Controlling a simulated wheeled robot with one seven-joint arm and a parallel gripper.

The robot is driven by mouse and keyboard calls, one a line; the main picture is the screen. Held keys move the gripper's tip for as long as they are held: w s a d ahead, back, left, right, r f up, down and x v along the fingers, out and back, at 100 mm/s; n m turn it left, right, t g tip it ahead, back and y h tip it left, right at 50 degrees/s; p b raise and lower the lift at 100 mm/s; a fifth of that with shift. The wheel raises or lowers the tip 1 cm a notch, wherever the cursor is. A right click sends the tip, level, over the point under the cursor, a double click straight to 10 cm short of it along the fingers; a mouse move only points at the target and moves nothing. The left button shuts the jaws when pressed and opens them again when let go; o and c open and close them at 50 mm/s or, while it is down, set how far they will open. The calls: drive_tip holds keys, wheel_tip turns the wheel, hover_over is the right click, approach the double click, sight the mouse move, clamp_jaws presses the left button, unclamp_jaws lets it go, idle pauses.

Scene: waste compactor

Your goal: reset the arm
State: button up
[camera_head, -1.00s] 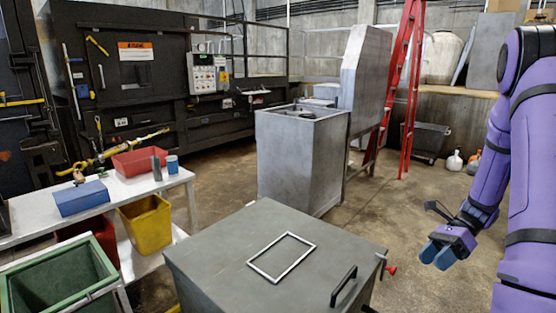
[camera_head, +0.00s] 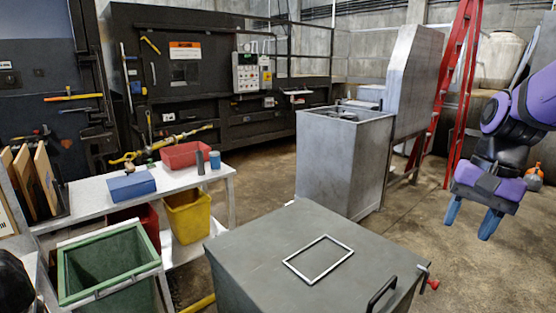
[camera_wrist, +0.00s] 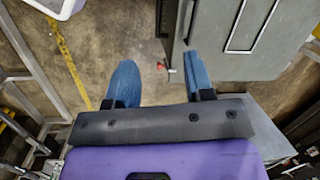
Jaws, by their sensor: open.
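My gripper (camera_head: 470,222) is at the right of the head view, with its two blue fingers pointing down and apart. It is open and nothing is between the fingers. It hangs in the air to the right of the grey lidded box and above the concrete floor. In the wrist view my gripper (camera_wrist: 160,85) shows both blue fingers spread, with bare floor and an edge of the grey box between and beyond them. My purple arm is bent at the right edge of the head view.
The grey box (camera_head: 255,262) with a pale frame (camera_head: 318,260) and black handle (camera_head: 381,293) stands at front centre. A metal bin (camera_head: 340,165) and red ladder (camera_head: 458,90) stand behind. A white table (camera_head: 100,198) and green bin (camera_head: 108,268) are at left. Floor below my gripper looks clear.

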drive_tip(key=s+a+r+n+t+h, duration=0.2)
drive_tip(key=s+a+r+n+t, duration=0.3)
drive_tip(key=s+r+n, duration=0.1)
drive_tip(key=shift+s+a+r+n+t, duration=0.2)
drive_tip(key=shift+s+n+t, duration=0.2)
drive_tip(key=shift+s+n, duration=0.55)
idle(0.4)
